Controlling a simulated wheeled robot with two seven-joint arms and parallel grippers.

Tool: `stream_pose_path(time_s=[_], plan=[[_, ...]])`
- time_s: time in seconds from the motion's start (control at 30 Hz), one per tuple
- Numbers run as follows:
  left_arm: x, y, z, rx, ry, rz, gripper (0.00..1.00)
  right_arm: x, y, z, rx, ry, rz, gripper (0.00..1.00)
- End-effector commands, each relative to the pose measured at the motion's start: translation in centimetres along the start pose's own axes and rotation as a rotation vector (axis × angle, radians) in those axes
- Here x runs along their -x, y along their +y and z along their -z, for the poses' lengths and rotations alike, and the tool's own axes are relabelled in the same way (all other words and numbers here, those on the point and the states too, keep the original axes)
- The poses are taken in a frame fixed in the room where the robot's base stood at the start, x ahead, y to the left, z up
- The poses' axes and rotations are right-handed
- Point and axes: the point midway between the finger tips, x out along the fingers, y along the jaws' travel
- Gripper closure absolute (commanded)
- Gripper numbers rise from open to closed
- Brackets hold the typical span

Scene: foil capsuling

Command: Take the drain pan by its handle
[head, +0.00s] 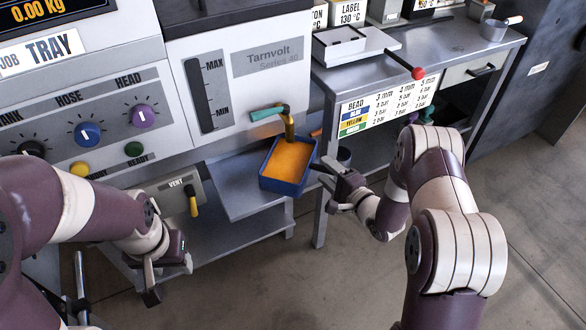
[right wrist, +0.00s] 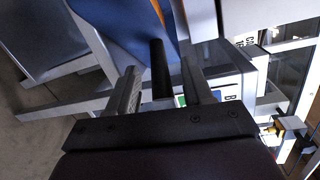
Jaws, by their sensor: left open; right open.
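The drain pan is a blue tray (head: 265,177) filled with orange liquid, below a brass spout on the machine. Its blue side also shows in the right wrist view (right wrist: 115,25). Its short dark handle (right wrist: 160,62) points toward my right gripper. My right gripper (head: 330,178) is open beside the pan's right side. In the right wrist view its two fingers stand on either side of the handle, with gaps visible to both. My left gripper (head: 152,285) is open and empty at lower left, well away from the pan.
The pan sits on a grey metal shelf (head: 232,200) attached to the machine. The spout (head: 289,125) with its teal lever is directly above it. A workbench (head: 330,75) with a bead chart stands to the right. A yellow vent lever (head: 193,205) is left. The floor in front is clear.

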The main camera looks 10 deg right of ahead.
Motion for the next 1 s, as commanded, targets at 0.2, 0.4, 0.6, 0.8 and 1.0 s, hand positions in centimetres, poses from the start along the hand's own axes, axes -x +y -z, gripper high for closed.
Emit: stream_pose_path(time_s=[0.2,0.4,0.6,0.8,1.0], plan=[[-0.4,0.0,-0.1,0.0,0.0,0.0,0.49,-1.9,0.1,0.1,0.0,0.001,-0.001,0.49],[-0.3,0.0,-0.1,0.0,0.0,0.0,0.49,-1.8,0.0,0.1,0.001,0.001,-0.001,0.69],[-0.3,0.0,-0.1,0.0,0.0,0.0,0.49,-1.8,0.0,0.1,0.002,0.001,0.001,1.0],[-0.3,0.0,-0.1,0.0,0.0,0.0,0.49,-1.8,-0.1,0.0,0.002,0.001,0.001,1.0],[0.6,0.0,0.1,0.0,0.0,0.0,0.49,-2.0,-1.1,-0.2,0.002,0.0,0.001,1.0]])
